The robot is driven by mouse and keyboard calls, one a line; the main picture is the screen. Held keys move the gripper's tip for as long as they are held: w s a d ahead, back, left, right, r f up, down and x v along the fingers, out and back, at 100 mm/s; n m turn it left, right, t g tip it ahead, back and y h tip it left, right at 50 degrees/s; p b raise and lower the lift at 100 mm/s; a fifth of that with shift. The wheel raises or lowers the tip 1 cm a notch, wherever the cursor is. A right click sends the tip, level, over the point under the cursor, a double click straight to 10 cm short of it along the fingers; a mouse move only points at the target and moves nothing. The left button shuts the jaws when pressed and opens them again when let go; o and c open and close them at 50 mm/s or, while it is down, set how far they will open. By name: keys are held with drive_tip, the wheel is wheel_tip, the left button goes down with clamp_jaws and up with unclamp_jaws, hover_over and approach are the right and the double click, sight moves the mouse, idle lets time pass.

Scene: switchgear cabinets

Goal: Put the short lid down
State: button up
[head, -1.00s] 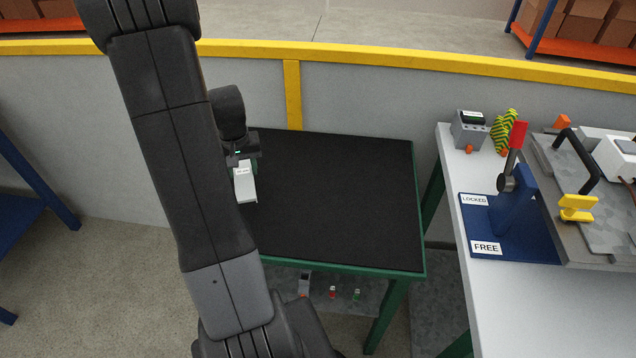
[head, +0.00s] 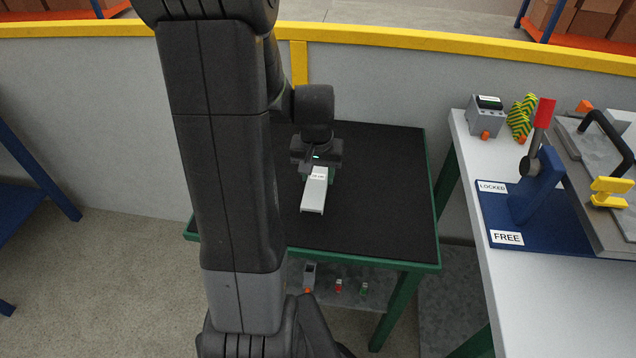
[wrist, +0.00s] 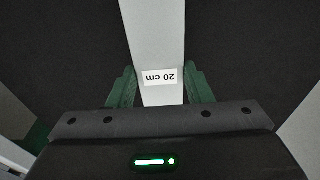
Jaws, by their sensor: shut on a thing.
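The short lid (head: 316,192) is a light grey strip with a label, which reads "20 cm" in the wrist view (wrist: 158,40). My gripper (head: 318,170) is shut on the lid near its labelled end; its green fingers show on both sides of the lid in the wrist view (wrist: 161,88). The lid points toward the front of the black-topped table with the green frame (head: 385,205). It is over the table top; I cannot tell whether it touches the surface.
The black table top is bare around the lid. A white bench (head: 520,300) at the right carries a blue lever stand (head: 535,190) marked LOCKED and FREE, and a grey device (head: 486,116). Small items lie on the shelf below (head: 338,286). A grey wall stands behind.

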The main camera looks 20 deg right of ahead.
sight(317, 179)
drive_tip(key=shift+f, duration=1.9)
drive_tip(key=shift+f, duration=0.2)
drive_tip(key=o, duration=1.1)
drive_tip(key=shift+r, duration=0.15)
drive_tip(key=r, duration=0.8)
drive_tip(key=s+r, duration=0.1)
drive_tip(key=r, duration=0.3)
drive_tip(key=shift+s+a+p, duration=0.1)
drive_tip(key=shift+a+p, duration=0.2)
drive_tip(key=shift+a, duration=0.1)
